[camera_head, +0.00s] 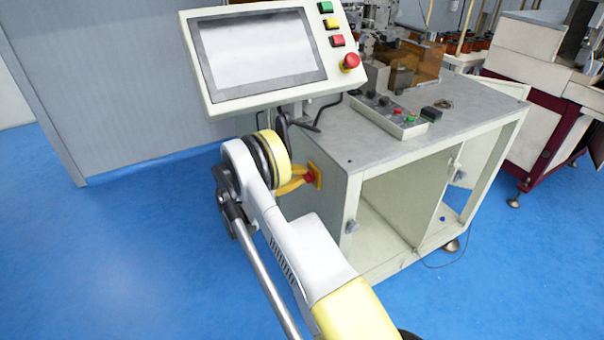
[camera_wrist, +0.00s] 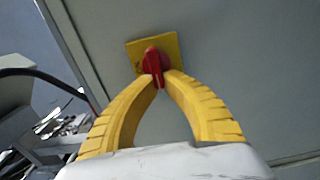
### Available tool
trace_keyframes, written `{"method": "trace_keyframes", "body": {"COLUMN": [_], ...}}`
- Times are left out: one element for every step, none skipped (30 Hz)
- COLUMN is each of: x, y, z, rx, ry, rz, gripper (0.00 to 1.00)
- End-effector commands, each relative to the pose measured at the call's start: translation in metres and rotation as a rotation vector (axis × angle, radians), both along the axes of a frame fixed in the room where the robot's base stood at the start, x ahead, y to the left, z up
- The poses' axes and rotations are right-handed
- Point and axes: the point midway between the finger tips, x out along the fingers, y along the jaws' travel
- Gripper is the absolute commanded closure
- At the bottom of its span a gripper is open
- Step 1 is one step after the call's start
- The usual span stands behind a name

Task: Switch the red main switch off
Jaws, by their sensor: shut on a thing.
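The red main switch (camera_wrist: 153,62) sits on a yellow square plate (camera_wrist: 172,45) on the grey cabinet side. In the wrist view its red handle points down the picture, slightly tilted. My gripper (camera_wrist: 158,80) has two yellow ribbed fingers, and their tips are closed on the handle from both sides. In the head view the red switch (camera_head: 309,177) shows at the cabinet's left side, partly behind my arm and yellow fingers.
The cabinet top (camera_head: 440,108) carries a tilted screen panel (camera_head: 262,55) with coloured buttons and a red emergency knob (camera_head: 350,62). A small control box (camera_head: 390,115) lies on the top. The blue floor (camera_head: 130,240) is free to the left.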

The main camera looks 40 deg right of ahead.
Motion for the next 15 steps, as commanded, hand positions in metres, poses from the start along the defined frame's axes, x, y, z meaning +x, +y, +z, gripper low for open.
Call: {"method": "trace_keyframes", "body": {"x": [-0.0035,-0.0036,-0.0036,-0.0036,-0.0036,-0.0036,-0.0036,-0.0036,-0.0036,-0.0036,-0.0036,-0.0036,-0.0036,-0.0036,-0.0036], "y": [-0.0014,-0.0015,-0.0015,-0.0015,-0.0015,-0.0015,-0.0015,-0.0015,-0.0015,-0.0015,-0.0015,-0.0015,-0.0015,-0.0016,-0.0016], "z": [-0.002,-0.0021,-0.0022,-0.0023,-0.0023,-0.0024,-0.0024,-0.0024,-0.0024,-0.0024,-0.0023,-0.0023,-0.0023,-0.0023,-0.0022], "rx": [0.006,0.008,0.009,0.01,0.01,0.011,0.012,0.012,0.012,0.013,0.013,0.013,0.013,0.013,0.013], "ry": [0.01,0.017,0.024,0.028,0.033,0.036,0.038,0.04,0.041,0.042,0.043,0.043,0.043,0.043,0.042], "rz": [-0.01,-0.01,-0.01,-0.01,-0.01,-0.01,-0.01,-0.01,-0.01,-0.01,-0.01,-0.01,-0.01,-0.01,-0.01], "gripper": [1.0,1.0,1.0,1.0,1.0,1.0,1.0,1.0,1.0,1.0,1.0,1.0,1.0,1.0,1.0]}}
